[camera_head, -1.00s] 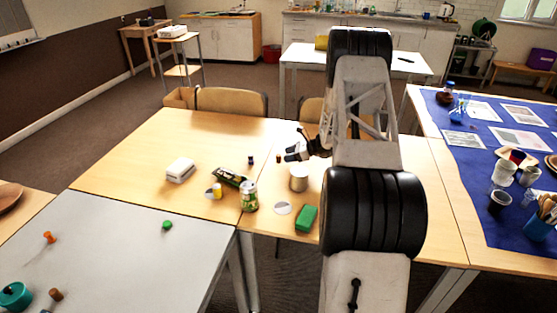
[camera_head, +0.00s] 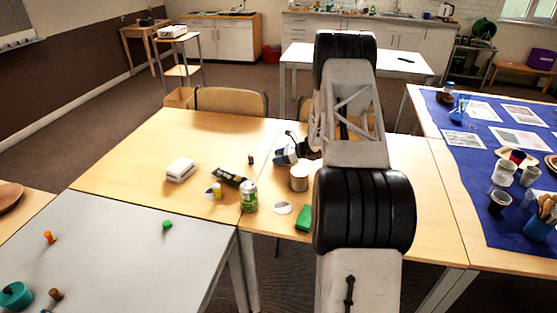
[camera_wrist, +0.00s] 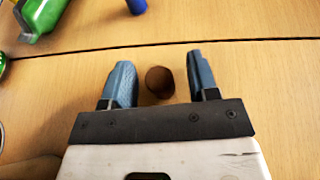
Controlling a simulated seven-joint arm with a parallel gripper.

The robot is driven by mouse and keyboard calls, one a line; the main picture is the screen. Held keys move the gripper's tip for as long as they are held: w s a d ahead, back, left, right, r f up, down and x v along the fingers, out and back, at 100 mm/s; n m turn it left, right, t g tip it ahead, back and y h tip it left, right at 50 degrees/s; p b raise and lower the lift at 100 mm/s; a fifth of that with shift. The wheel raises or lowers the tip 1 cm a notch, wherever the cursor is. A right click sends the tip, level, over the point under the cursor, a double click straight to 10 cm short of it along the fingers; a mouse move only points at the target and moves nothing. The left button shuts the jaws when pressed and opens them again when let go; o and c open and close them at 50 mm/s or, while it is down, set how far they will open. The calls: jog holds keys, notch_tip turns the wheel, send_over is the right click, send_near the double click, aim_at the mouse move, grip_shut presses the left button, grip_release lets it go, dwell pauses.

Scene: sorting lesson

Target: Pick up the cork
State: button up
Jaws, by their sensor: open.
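The cork (camera_wrist: 159,82) is a small brown round piece on the wooden table in the wrist view. It lies between the two blue-grey fingers of my gripper (camera_wrist: 160,83), with a gap on each side. My gripper is open and pointed down close to the table. In the head view, my gripper (camera_head: 283,157) is over the table behind the tan can, and the cork is hidden there.
A white box (camera_head: 180,169) is farther left.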

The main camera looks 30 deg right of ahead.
aim_at(278, 155)
jog(key=shift+c, duration=0.4)
jog(key=c, duration=0.9)
jog(key=shift+r, duration=0.15)
jog(key=shift+r, duration=4.85)
